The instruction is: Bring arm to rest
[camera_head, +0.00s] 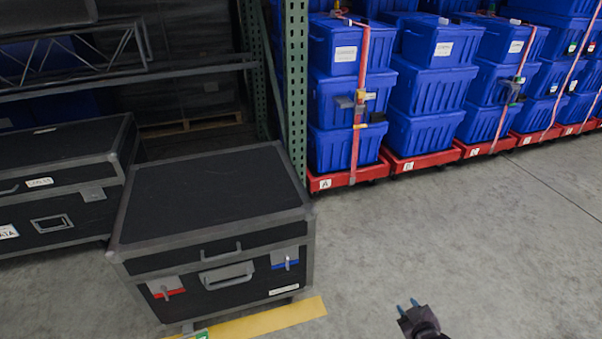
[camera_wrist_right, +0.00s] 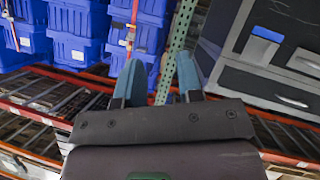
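My right gripper (camera_head: 413,305) shows at the bottom of the head view, over bare floor to the right of the black case. In the right wrist view its two blue-grey fingers (camera_wrist_right: 158,85) stand apart with nothing between them. It touches nothing that I can see. My left gripper and left arm do not show in either view.
A black flight case (camera_head: 212,212) with latches stands at centre left, beside another dark case (camera_head: 55,190). Strapped blue totes (camera_head: 343,100) stand on red dollies (camera_head: 345,178) at the back. A green rack post (camera_head: 296,90) stands between. Floor at right is clear.

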